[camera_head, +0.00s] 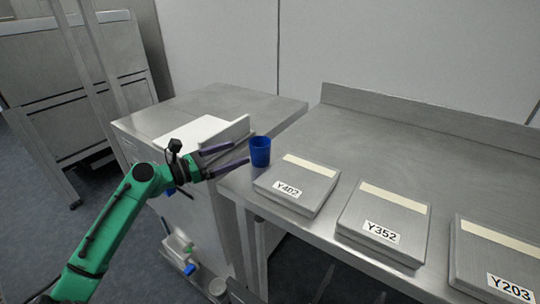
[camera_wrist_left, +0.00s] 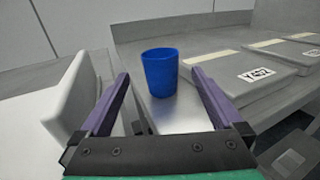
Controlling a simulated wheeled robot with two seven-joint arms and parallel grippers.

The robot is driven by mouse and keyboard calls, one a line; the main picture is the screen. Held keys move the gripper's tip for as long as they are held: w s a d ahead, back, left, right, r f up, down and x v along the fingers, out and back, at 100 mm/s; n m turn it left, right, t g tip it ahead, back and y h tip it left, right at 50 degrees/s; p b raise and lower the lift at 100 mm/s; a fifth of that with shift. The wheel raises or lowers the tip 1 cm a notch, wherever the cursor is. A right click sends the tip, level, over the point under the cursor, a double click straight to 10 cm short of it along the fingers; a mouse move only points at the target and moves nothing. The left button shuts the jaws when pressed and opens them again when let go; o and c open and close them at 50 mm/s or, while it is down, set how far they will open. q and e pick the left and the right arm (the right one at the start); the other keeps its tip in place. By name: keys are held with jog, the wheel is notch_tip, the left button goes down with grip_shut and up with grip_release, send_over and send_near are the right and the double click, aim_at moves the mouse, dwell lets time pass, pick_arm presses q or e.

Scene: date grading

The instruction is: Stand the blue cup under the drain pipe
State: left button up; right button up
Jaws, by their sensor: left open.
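The blue cup (camera_head: 260,152) stands upright on the left end of the steel bench, beside the box labelled Y402. It also shows in the left wrist view (camera_wrist_left: 160,74), ahead of the fingertips and roughly midway between the fingers. My left gripper (camera_head: 226,156) is open and empty, with its purple fingers pointing at the cup from the left. In the head view one fingertip comes close to the cup; I cannot tell whether it touches. The left wrist view shows a gap to the cup. I cannot make out a drain pipe for certain. My right gripper is not in view.
Flat grey boxes labelled Y402 (camera_head: 298,186), Y352 (camera_head: 383,222) and Y203 (camera_head: 495,255) lie along the bench (camera_head: 400,150). A white panel with a raised edge (camera_wrist_left: 72,95) is left of the gripper. Small items sit on a low shelf below. The bench behind the boxes is clear.

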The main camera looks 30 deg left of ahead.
aim_at(268, 141)
pick_arm(q)
jog(key=x, duration=0.3)
jog(key=p+x, duration=0.1)
jog(key=x, duration=0.1)
jog(key=shift+w+r, duration=0.25)
jog(key=shift+r, duration=0.05)
jog(key=p+x, duration=0.1)
jog(key=x, duration=0.5)
jog(key=shift+d+f, duration=0.15)
jog(key=shift+w+d+f, duration=0.15)
jog(key=shift+w, duration=0.1)
jog(key=shift+c, duration=0.3)
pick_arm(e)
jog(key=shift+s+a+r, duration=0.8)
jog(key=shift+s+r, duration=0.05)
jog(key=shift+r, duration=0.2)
pick_arm(q)
jog(key=c, duration=1.3)
